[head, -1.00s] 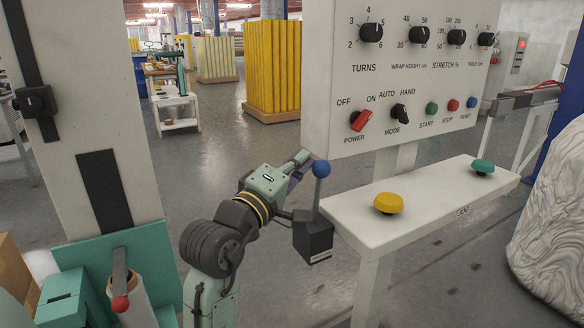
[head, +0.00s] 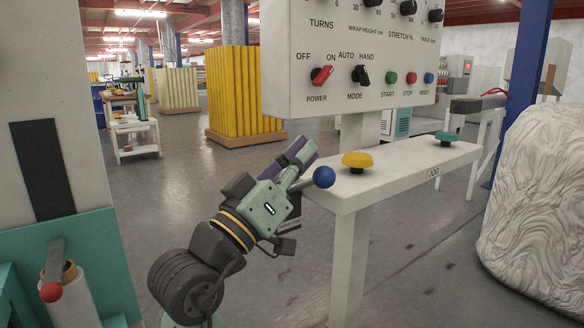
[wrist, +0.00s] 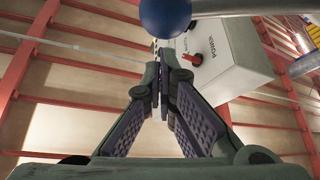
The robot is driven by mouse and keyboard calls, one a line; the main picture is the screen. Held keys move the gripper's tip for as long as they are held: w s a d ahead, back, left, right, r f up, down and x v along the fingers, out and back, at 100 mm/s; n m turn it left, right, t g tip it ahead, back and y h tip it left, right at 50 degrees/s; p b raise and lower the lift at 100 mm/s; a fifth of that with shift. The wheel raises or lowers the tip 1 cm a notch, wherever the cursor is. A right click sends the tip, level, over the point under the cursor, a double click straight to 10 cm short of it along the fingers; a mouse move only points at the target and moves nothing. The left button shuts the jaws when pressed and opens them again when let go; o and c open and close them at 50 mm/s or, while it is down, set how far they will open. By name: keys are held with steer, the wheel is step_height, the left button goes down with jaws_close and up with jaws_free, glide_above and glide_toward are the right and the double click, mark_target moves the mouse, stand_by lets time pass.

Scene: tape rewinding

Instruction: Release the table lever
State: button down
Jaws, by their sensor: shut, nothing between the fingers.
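The table lever has a blue ball knob (head: 324,177) at the left end of the white table (head: 400,165). Its rod runs left from the ball, largely hidden behind my gripper, and looks tilted over rather than upright. Its dark base is mostly hidden by my wrist. My gripper (head: 304,148) is shut and empty, pointing up and right, just left of the ball. In the wrist view the blue ball (wrist: 165,14) is at the top, beyond the shut fingertips, with its rod running right. I cannot tell whether the fingers touch the lever.
A yellow button (head: 357,160) and a green button (head: 446,138) sit on the table. The control panel (head: 350,60) stands above it. A wrapped load (head: 540,200) stands right. The floor behind my arm is open.

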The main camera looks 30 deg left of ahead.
steer(key=shift+s+d+f+m+h+b, duration=0.25)
steer(key=shift+d+f+m+h+b, duration=0.3)
steer(key=shift+f+m+h+b, duration=0.35)
steer(key=shift+r, duration=0.15)
